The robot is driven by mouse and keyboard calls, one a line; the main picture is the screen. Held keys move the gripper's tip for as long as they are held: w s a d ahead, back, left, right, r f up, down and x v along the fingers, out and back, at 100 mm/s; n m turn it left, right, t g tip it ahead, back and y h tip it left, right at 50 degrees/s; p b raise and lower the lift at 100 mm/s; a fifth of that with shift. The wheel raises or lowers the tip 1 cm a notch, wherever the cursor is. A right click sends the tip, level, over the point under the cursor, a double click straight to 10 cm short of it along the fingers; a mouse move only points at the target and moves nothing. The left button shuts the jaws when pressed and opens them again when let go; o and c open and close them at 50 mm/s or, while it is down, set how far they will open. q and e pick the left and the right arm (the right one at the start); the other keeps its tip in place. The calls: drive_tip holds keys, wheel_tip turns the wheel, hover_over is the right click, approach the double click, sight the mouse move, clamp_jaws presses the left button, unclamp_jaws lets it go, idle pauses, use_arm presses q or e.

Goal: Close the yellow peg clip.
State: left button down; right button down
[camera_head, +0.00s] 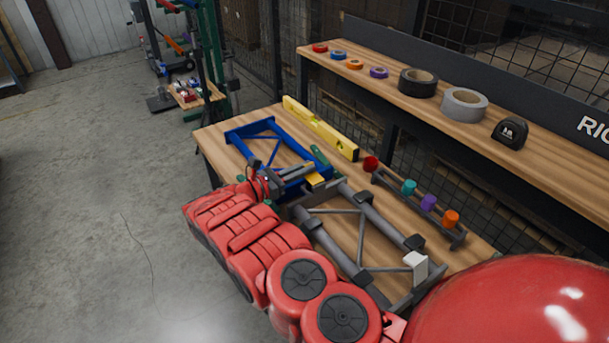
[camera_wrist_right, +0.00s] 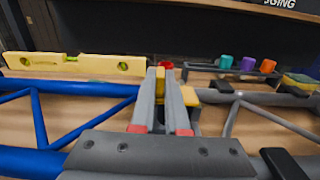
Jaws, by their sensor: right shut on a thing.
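The yellow peg clip (camera_head: 316,181) sits where the blue frame (camera_head: 235,137) meets the grey frame (camera_head: 345,187) on the wooden table. It also shows in the right wrist view (camera_wrist_right: 190,96), partly hidden behind the right finger. My right gripper (camera_head: 303,170) reaches over the blue frame's near corner, with its fingertips at the clip. In the right wrist view its two grey fingers (camera_wrist_right: 163,80) are close together, shut on the clip. The exact contact is hidden by the fingers. My left gripper is not in view.
A yellow level (camera_head: 320,127) lies along the table's far side. Tape rolls (camera_head: 464,104) and a tape measure (camera_head: 510,133) stand on the back bench. Floor at left is clear.

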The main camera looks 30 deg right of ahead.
drive_tip(key=shift+f+n, duration=0.15)
drive_tip(key=shift+n, duration=0.15)
drive_tip(key=c, duration=0.9)
unclamp_jaws()
drive_tip(key=shift+a, duration=0.1)
drive_tip(key=shift+s+a+b, duration=0.25)
drive_tip(key=shift+a+b, duration=0.6)
drive_tip(key=shift+a, duration=2)
drive_tip(key=shift+s+a+b, duration=0.2)
drive_tip(key=shift+a+b, duration=0.65)
drive_tip(key=shift+a, duration=2.05)
drive_tip(key=shift+s+a+b, duration=0.25)
drive_tip(key=shift+a+b, duration=0.6)
drive_tip(key=shift+a, duration=2)
drive_tip(key=shift+a, duration=0.1)
